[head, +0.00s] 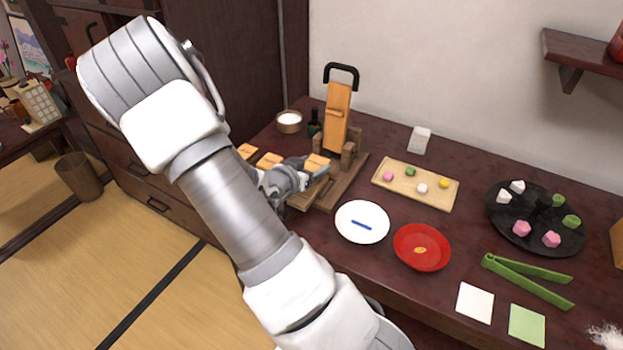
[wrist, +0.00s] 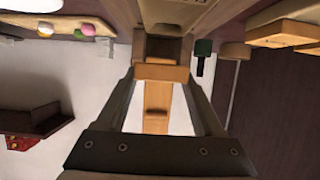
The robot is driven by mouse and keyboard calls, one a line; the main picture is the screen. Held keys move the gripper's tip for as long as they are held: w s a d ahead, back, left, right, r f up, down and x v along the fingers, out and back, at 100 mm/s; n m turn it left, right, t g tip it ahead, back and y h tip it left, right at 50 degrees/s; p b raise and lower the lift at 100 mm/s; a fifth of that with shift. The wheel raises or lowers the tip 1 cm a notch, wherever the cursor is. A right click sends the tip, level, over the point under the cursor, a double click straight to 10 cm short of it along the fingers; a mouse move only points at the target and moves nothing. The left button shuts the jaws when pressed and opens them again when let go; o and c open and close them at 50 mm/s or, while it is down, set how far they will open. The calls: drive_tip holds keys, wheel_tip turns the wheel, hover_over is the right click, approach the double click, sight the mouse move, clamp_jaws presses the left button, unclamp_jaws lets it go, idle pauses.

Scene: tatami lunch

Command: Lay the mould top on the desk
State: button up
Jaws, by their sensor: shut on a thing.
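My gripper (head: 306,178) is shut on a small orange-tan wooden piece, which I take to be the mould top; it shows between the fingertips in the wrist view (wrist: 163,72). In the head view a tan piece (head: 317,162) shows at the gripper's tip, beside the wooden press (head: 338,118) with its black handle. The gripper hides part of it, and I cannot tell whether it touches the press base. The dark red-brown desk (head: 440,235) lies around and to the right.
Two more tan blocks (head: 268,160) are left of my gripper. A white plate (head: 362,235), red dish (head: 421,262), sweets board (head: 410,198), black round tray (head: 505,228) and green tongs (head: 535,285) occupy the desk. A dark bottle (head: 314,124) and bowl (head: 289,117) stand behind. Small bare gaps lie between them.

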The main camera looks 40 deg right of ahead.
drive_tip(key=shift+w+f, duration=0.2)
drive_tip(key=shift+f, duration=0.05)
drive_tip(key=shift+f+b, duration=0.55)
drive_tip(key=shift+f, duration=1.15)
drive_tip(key=shift+f, duration=0.2)
drive_tip(key=o, duration=1.3)
